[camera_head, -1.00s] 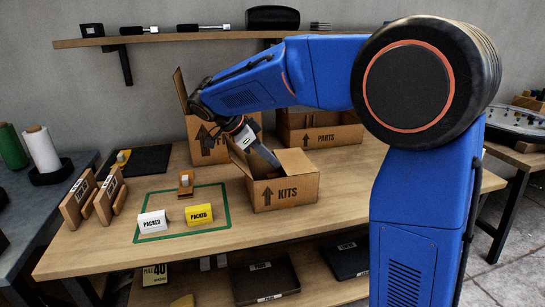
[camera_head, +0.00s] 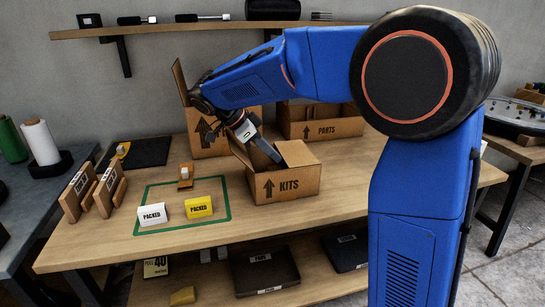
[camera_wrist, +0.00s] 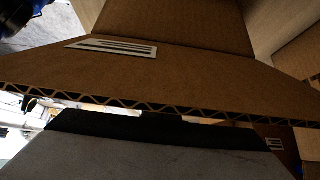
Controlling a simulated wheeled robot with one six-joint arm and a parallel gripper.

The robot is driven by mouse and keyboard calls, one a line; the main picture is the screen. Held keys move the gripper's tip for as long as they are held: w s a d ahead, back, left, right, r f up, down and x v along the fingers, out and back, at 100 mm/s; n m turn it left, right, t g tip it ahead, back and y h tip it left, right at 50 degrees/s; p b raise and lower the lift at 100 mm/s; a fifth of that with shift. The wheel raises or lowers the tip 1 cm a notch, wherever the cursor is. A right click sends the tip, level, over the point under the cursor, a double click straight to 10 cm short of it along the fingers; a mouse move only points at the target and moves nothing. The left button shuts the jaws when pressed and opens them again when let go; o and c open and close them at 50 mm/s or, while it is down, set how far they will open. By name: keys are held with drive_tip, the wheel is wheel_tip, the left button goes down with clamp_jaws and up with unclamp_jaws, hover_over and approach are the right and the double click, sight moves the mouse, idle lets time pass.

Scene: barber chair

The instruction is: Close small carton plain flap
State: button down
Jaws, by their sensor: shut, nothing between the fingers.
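The small carton marked KITS (camera_head: 286,184) stands upright on the wooden bench. One flap (camera_head: 240,151) stands up at its left side, and another (camera_head: 298,153) stands raised at its back right. My gripper (camera_head: 273,153) is shut and empty, angled down over the carton's opening between these flaps. In the wrist view its dark fingertips (camera_wrist: 155,125) lie close beside a cardboard flap (camera_wrist: 190,75) with a corrugated edge and a white label. I cannot tell whether they touch it. The carton's inside is mostly hidden.
A taller open carton (camera_head: 208,140) stands behind to the left, and the PARTS carton (camera_head: 335,129) behind to the right. A white PACKED card (camera_head: 152,214) and a yellow one (camera_head: 199,206) stand inside a green outline. The bench front is clear.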

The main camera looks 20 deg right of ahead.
drive_tip(key=shift+r, duration=0.35)
drive_tip(key=v, duration=1.7)
drive_tip(key=d+g+y, duration=0.1)
drive_tip(key=d+y, duration=0.4)
drive_tip(key=d, duration=0.4)
drive_tip(key=t+y, duration=0.1)
drive_tip(key=y, duration=0.3)
approach(282, 155)
wheel_tip(282, 155, down, 6)
drive_tip(key=shift+w+a, duration=0.15)
drive_tip(key=shift+a, duration=0.05)
drive_tip(key=shift+a+f, duration=0.15)
drive_tip(key=shift+f, duration=0.75)
drive_tip(key=shift+r, duration=0.2)
